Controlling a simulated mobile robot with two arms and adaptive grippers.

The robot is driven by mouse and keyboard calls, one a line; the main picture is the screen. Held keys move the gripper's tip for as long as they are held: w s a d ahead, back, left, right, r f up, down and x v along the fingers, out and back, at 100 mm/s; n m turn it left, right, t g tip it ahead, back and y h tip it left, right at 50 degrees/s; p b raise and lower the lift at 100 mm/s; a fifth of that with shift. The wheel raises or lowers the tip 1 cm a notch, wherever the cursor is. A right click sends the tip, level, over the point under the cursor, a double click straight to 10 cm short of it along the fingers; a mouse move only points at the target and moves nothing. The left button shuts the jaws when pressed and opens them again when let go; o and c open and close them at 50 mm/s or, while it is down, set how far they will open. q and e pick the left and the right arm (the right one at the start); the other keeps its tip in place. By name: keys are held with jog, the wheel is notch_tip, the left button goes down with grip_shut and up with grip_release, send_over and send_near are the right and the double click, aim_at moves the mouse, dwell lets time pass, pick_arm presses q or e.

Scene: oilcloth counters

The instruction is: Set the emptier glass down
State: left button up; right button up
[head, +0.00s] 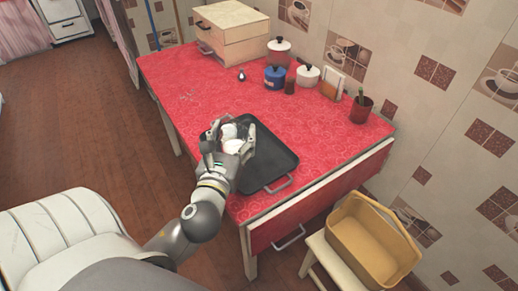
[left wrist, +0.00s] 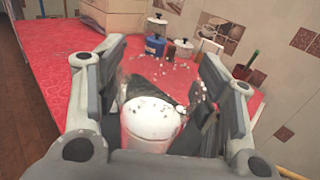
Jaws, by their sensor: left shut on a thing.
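My left gripper (head: 231,138) is over the dark tray (head: 272,150) on the red table, with its fingers around a glass with white contents (head: 233,147). In the left wrist view this glass (left wrist: 152,118) sits between the fingers, its white surface dotted with small specks. A second white-looking thing (head: 229,131) shows just beyond it in the head view, partly hidden by the fingers. Whether it is another glass, and how full each is, I cannot tell. I cannot tell whether the held glass touches the tray. My right gripper is not in view.
A red cup (head: 361,109) is near the wall. A wooden box (head: 232,33) is at the far end. The table's left part is mostly clear.

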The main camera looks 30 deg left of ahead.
aim_at(244, 134)
pick_arm(q)
jog(key=w, duration=0.2)
jog(key=w+f, duration=0.1)
jog(key=w, duration=0.1)
jog(key=shift+d+f, duration=0.15)
jog(key=w+f+b, duration=0.3)
jog(key=w+f, duration=0.2)
jog(key=f, duration=0.4)
jog(key=shift+w+d+f, duration=0.2)
jog(key=shift+w, duration=0.15)
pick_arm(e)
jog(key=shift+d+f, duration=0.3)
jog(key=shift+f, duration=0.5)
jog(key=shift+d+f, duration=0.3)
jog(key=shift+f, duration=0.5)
pick_arm(q)
jog(key=shift+f+b, duration=0.15)
jog(key=shift+b, duration=0.15)
jog(key=o, duration=1.7)
jog(key=shift+c, duration=0.2)
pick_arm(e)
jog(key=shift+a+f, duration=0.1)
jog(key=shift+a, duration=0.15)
